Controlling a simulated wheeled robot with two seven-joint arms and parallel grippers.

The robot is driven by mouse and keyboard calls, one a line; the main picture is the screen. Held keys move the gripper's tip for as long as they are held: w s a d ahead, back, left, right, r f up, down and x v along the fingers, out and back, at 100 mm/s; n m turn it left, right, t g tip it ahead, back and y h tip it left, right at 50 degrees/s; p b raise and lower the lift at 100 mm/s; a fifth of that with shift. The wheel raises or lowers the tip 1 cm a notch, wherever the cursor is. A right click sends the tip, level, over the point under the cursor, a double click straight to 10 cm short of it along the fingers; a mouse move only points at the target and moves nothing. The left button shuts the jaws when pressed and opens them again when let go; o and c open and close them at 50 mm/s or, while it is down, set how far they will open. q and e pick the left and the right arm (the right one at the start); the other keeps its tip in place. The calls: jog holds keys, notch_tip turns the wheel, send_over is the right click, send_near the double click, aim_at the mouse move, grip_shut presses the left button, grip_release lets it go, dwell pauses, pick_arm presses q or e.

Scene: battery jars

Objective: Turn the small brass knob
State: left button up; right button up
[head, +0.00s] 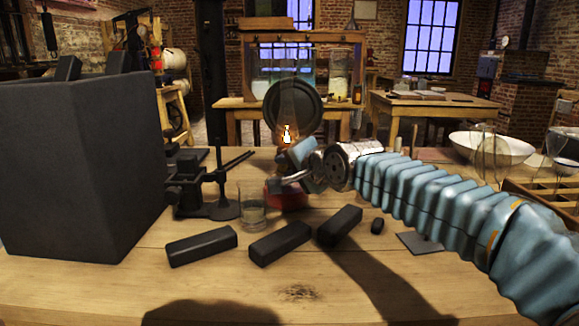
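A lit oil lamp stands on the wooden table, with a red base (287,197), a clear glass chimney (288,104) and a bright flame (287,134). A round dark disc (306,113) is behind the chimney. My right gripper (292,170) comes in from the right at the lamp's burner height, in front of or beside it. Its fingers are small and overlap the lamp, so I cannot tell whether they are open or shut, or touching. I cannot make out the small brass knob; the gripper covers the lamp's middle. My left gripper is out of view.
A large dark box (85,165) fills the left. A dark metal stand (190,190) and a glass of liquid (252,208) are left of the lamp. Several black bars, including one in front (280,242), lie nearby. A white bowl (492,148) is at right.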

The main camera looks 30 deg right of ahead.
grip_shut()
jog(key=shift+w+a+r+n+g+h+p, duration=0.2)
jog(key=shift+n+g+h+p, duration=0.4)
jog(key=shift+g+p, duration=0.35)
jog(key=shift+w+a+r+n+g+h+p, duration=0.15)
jog(key=shift+n+g+h+p, duration=0.5)
jog(key=shift+p, duration=0.4)
jog(key=shift+w+a+r+n+g+h+p, duration=0.1)
jog(key=shift+r+n+g+h+p, duration=0.1)
jog(key=shift+n+g+h+p, duration=0.55)
jog(key=shift+p, duration=0.3)
jog(key=shift+o, duration=2)
grip_release()
